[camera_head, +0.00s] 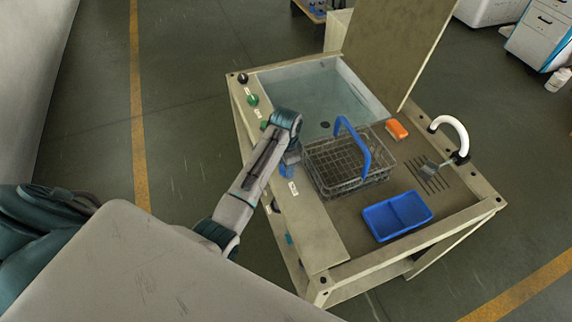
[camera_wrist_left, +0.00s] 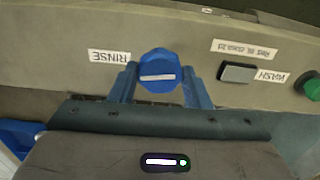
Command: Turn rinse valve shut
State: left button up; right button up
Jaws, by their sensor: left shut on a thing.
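The rinse valve is a round blue knob (camera_wrist_left: 158,66) with a white bar lying about level across its face in the left wrist view. An upside-down "RINSE" label (camera_wrist_left: 109,56) is to its left. My left gripper (camera_wrist_left: 160,84) is shut on the knob, one blue finger on each side. In the head view my left gripper (camera_head: 287,171) reaches down at the front panel of the sink bench (camera_head: 312,222), and I cannot make out the knob there. My right gripper is in neither view.
Beside the knob are a grey rectangular button (camera_wrist_left: 237,73), a "WASH" label (camera_wrist_left: 271,76) and a green knob (camera_wrist_left: 308,88). On the bench are a water basin (camera_head: 310,90), a wire basket (camera_head: 345,178) with a blue handle, a blue tray (camera_head: 398,215), an orange block (camera_head: 397,129) and a white tap (camera_head: 452,128).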

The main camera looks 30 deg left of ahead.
pick_arm(q)
jog(key=shift+m, duration=1)
jog(key=o, duration=1)
